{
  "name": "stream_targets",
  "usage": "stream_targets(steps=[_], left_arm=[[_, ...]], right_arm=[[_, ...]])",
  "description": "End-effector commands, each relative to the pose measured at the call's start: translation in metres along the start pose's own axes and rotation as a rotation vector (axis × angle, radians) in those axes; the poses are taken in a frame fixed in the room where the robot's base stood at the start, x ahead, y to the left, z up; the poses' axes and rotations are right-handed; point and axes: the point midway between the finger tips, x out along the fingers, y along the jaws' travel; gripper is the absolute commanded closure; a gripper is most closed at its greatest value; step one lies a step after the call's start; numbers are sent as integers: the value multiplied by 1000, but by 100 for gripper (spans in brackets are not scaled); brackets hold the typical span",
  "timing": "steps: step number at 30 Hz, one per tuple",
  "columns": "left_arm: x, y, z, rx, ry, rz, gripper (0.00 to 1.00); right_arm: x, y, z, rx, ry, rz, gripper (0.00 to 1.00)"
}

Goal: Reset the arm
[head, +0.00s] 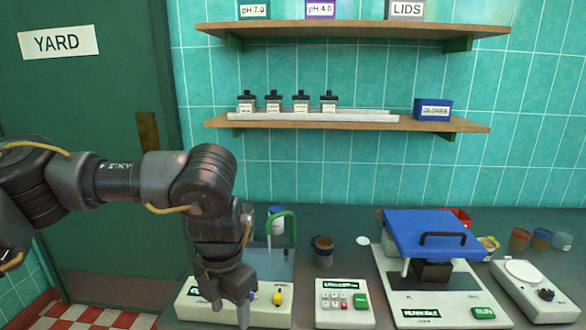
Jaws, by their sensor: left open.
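My left arm (115,180) comes in from the left, runs across in front of the green door and bends down at the elbow. My left gripper (242,312) points down in front of the left white bench device (190,303) and hides part of it. Its fingers show nearly edge-on, with nothing seen between them; it is open. Whether it touches the device cannot be told. My right gripper is out of view.
A keypad box (343,304), a blue-lidded device (425,230) and a white scale (540,290) stand on the grey bench. A dark cup (322,252) and several small cups stand farther back. Two wooden shelves (350,122) hang above; a green door (75,100) is at left.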

Motion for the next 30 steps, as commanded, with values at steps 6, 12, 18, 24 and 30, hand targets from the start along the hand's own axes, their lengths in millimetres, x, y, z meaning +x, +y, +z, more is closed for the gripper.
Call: stream_targets(steps=[6,12,18,24,30], left_arm=[[24,-26,5,27,-37,-81,48],[47,-64,13,51,-89,-190,48],[69,-124,21,50,-169,-374,48],[76,-205,29,-59,-286,-683,48],[46,-258,45,-437,-413,-1098,48]], right_arm=[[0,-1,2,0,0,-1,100],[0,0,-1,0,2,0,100],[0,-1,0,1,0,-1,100],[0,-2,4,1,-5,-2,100],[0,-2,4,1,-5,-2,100]])
